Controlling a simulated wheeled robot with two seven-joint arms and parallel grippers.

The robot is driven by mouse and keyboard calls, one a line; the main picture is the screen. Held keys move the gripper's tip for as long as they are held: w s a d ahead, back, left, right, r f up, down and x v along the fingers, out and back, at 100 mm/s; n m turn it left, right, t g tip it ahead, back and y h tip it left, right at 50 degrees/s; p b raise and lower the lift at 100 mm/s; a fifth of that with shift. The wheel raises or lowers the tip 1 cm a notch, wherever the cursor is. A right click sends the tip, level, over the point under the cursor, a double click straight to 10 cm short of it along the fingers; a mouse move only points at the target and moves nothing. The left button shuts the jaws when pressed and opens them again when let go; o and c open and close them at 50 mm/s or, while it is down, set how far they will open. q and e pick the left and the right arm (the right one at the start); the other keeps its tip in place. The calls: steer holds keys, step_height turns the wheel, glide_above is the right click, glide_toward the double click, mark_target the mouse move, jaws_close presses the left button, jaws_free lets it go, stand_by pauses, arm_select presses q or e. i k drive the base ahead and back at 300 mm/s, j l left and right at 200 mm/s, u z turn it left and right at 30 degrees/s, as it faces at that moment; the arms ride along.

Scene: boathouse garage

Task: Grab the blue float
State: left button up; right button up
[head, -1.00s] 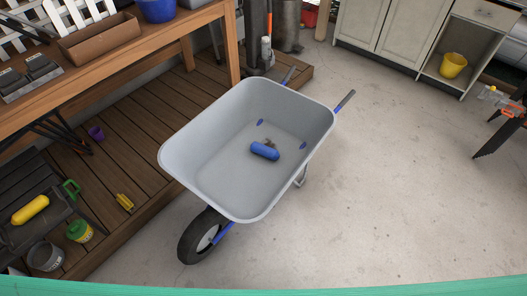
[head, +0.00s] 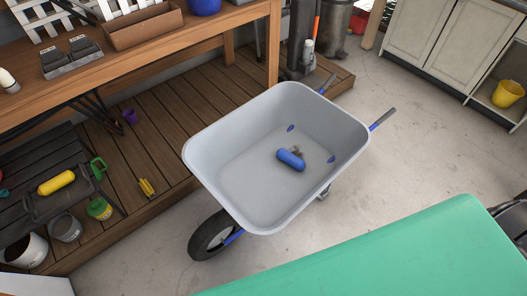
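The blue float (head: 291,159), a short rounded cylinder, lies in the bottom of the grey wheelbarrow (head: 217,170). A small dark thing lies against it, too small to make out. The wheelbarrow stands on the concrete floor, its black wheel toward the lower left and its handles toward the upper right. Neither of my grippers shows in the head view.
A green surface (head: 400,250) fills the lower right, close to the wheelbarrow. A wooden deck (head: 160,150) and workbench (head: 150,58) stand at left. A yellow float (head: 57,182) lies on a dark slatted surface. Concrete floor (head: 420,130) is clear right of the wheelbarrow.

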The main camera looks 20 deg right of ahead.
mark_target(292, 160)
steer(key=i+l+u, duration=0.25)
steer(key=l, duration=0.45)
steer(key=i+l+u, duration=0.1)
steer(key=l+u, duration=0.15)
steer(key=l, duration=0.5)
steer(key=l+u, duration=0.25)
steer(key=l, duration=0.5)
steer(key=i, duration=0.05)
